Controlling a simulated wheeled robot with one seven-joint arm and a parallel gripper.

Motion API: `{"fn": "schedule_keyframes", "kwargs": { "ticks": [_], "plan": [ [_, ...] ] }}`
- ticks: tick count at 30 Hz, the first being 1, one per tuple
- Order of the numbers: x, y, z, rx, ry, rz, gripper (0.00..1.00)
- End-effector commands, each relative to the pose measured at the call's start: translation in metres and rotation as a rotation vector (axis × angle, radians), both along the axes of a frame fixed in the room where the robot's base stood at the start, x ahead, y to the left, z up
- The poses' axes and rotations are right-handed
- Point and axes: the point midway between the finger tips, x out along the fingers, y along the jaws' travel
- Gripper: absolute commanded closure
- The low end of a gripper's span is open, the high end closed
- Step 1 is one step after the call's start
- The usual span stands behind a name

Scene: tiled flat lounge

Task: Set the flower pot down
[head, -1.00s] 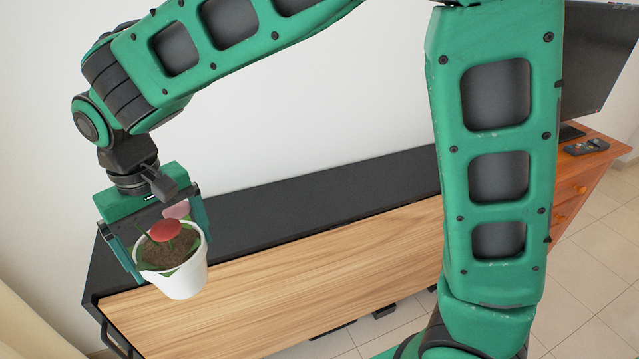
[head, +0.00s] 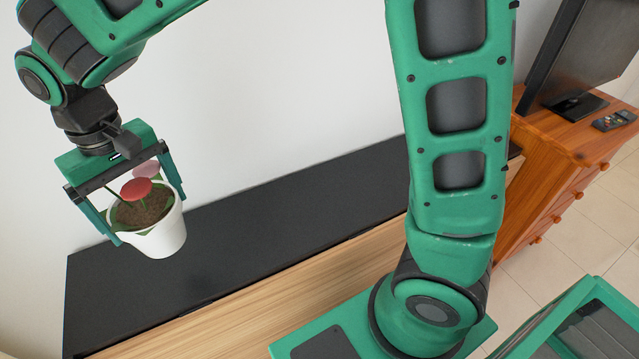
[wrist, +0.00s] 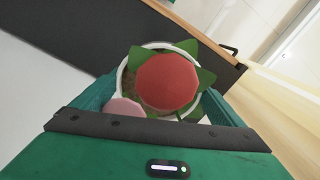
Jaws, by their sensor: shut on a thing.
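The flower pot (head: 163,236) is white, with brown soil, green leaves, a red flower and a pink flower. My gripper (head: 146,216) is shut on the pot, one green finger at each side of it. In the head view the pot is upright or nearly so and appears over the black top (head: 240,222) of a long cabinet. The gap below it is hard to judge. In the wrist view the flower pot (wrist: 160,80) sits between the fingers, seen from above, its red flower hiding much of the soil.
The cabinet's light wood part (head: 290,285) runs along its near side. The visible black top is clear. A white wall stands behind. At the right, an orange-brown wooden cabinet (head: 560,140) bears a dark screen (head: 590,55) and a remote (head: 614,121).

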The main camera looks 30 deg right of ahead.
Motion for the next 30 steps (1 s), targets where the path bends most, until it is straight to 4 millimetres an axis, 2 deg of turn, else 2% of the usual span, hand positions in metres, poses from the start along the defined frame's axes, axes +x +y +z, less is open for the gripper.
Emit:
{"fn": "schedule_keyframes", "kwargs": {
  "ticks": [8,24,30],
  "plan": [
    [0.004,-0.009,-0.002,0.000,-0.001,-0.010,0.70],
    [0.024,-0.099,-0.056,0.000,0.000,-0.016,0.70],
    [0.029,-0.118,-0.068,0.000,0.000,-0.013,0.70]
  ]
}}
